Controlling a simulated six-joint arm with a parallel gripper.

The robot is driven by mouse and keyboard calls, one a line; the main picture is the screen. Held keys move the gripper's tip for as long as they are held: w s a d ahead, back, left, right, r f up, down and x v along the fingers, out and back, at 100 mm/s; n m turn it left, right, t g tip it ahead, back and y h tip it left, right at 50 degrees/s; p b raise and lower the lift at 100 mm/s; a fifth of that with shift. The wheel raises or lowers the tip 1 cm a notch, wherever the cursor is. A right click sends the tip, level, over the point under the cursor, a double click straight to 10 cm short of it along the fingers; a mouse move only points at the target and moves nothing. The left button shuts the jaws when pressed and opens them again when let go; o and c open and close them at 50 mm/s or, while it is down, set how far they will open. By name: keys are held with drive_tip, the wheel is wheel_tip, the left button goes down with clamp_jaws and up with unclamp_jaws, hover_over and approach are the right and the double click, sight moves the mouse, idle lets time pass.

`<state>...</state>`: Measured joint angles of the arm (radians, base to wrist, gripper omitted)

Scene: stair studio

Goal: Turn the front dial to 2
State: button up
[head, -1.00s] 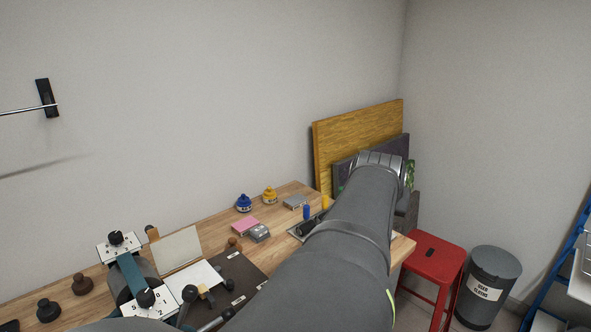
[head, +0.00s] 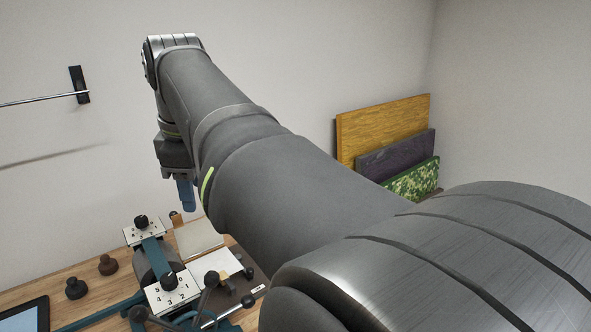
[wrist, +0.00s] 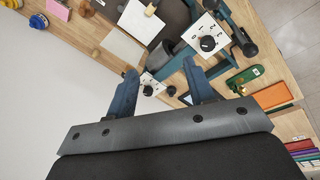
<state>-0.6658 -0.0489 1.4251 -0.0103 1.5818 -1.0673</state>
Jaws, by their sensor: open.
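The front dial (head: 169,281) is a black knob on a white numbered plate (head: 185,294), at the near end of a blue-green machine in the head view. It also shows in the wrist view as a black knob (wrist: 208,43), upper right. I cannot tell which number it points at. A second, rear dial (head: 141,222) sits on a similar plate nearer the wall; the wrist view shows it between the fingers (wrist: 147,90). My gripper (head: 187,195) has blue fingers, hangs above the machine apart from both dials, and is open and empty in the wrist view (wrist: 160,69).
Dark lever knobs (head: 211,280) stand right of the front dial. Two round knobs, one black (head: 75,289) and one brown (head: 107,265), stand on the wooden bench left of the machine. A dark tablet (head: 22,315) lies at the lower left. Boards (head: 385,130) lean at the wall.

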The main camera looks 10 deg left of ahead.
sight(168, 278)
drive_tip(key=s+a+r+n+g+h, duration=0.1)
drive_tip(key=s+a+r+n, duration=0.3)
drive_tip(key=s, duration=0.4)
drive_tip(key=shift+n, duration=0.7)
drive_tip(key=f, duration=1.8)
drive_tip(key=shift+w+a+f, duration=0.2)
drive_tip(key=shift+w+a, duration=0.05)
drive_tip(key=shift+w, duration=0.15)
drive_tip(key=c, duration=1)
